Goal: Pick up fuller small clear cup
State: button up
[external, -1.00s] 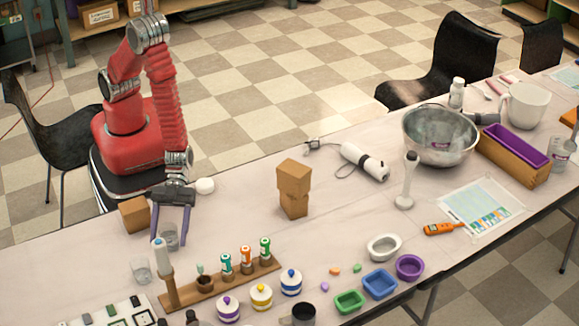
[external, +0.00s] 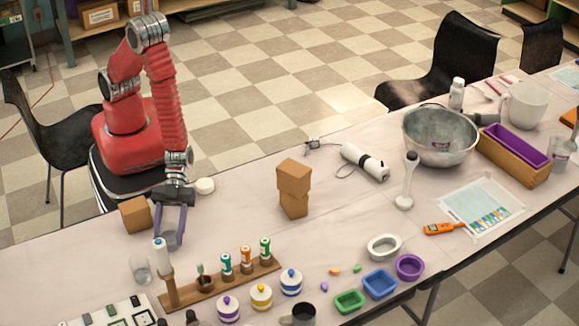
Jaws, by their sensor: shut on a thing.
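Two small clear cups are on the left part of the table. One clear cup (external: 169,238) is between the fingers of my gripper (external: 169,226), which is shut on it. This cup appears to be at table level; I cannot tell whether it is clear of the surface. The other clear cup (external: 141,269) stands apart on the table, to the lower left. The fill levels of both cups are too small to read.
A brown box (external: 135,214) is at the left. Stacked brown boxes (external: 294,188) stand to the right, with clear table between.

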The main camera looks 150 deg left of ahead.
jog(key=shift+r, duration=0.2)
notch_tip(320, 180, up, 9)
jog(key=shift+r, duration=0.15)
dwell(0.9)
